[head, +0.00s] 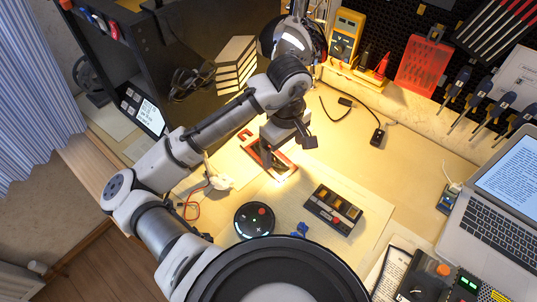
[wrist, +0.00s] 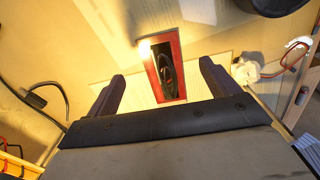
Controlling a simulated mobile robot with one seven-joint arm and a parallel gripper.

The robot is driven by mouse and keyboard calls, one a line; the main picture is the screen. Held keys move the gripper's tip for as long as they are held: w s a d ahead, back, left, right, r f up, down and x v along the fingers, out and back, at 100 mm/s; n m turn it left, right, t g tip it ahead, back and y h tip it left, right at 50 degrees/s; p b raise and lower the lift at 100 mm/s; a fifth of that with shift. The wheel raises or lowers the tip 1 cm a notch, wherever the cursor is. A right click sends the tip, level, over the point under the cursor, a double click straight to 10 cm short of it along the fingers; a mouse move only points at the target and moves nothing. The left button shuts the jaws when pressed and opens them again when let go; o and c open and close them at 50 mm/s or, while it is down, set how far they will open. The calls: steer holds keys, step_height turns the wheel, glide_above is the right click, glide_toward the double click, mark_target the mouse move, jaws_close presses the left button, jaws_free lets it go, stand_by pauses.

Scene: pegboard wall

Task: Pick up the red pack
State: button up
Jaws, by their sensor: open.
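The red pack (wrist: 166,72), a flat piece with a red border and a dark middle with a ring-like mark, lies on the pale desk. In the wrist view it sits straight ahead between my two fingers, with a bright light spot at its upper left corner. In the head view the pack (head: 254,155) is partly hidden under my gripper (head: 288,149). My gripper (wrist: 160,84) is open and empty, its fingers spread on either side of the pack and apart from it.
A dark cassette-like box (head: 333,208) and a round black device (head: 254,220) lie in front of the pack. A white object with red wire (head: 218,178) is at its left. A laptop (head: 497,205) stands at right. The desk's right middle is mostly clear.

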mark_target(283, 166)
step_height(283, 166, down, 6)
steer(key=shift+f, duration=0.25)
steer(key=shift+c, duration=0.2)
steer(key=c, duration=1)
